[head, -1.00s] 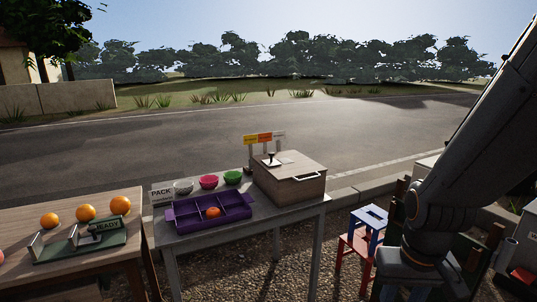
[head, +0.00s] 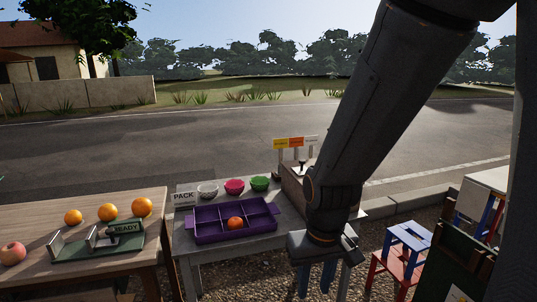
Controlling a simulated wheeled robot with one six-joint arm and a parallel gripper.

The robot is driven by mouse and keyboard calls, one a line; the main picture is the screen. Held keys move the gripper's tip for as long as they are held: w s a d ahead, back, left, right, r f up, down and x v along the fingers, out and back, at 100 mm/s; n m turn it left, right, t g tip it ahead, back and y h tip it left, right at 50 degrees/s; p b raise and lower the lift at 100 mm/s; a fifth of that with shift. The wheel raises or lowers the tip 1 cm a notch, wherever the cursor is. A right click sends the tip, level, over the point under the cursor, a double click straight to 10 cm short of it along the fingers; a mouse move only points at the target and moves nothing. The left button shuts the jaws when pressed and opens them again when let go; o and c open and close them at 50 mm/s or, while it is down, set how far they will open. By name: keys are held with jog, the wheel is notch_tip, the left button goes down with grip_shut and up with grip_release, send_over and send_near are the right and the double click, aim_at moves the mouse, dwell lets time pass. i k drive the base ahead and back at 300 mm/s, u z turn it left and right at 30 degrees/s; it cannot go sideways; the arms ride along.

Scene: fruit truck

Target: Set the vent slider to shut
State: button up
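The wooden box (head: 291,187) stands at the right end of the grey table, mostly hidden behind my arm.
A purple divided tray (head: 194,234) holding an orange lies on the grey table, with several bowls (head: 235,187) behind it. A wooden table (head: 35,219) with fruit and a green READY device (head: 125,240) stands left. A red and blue stool (head: 408,243) stands right.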

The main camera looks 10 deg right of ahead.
aim_at(300, 170)
jog(key=u, duration=0.1)
jog(key=i, duration=0.6)
jog(key=z, duration=0.55)
jog(key=i, duration=0.65)
jog(key=z, duration=0.5)
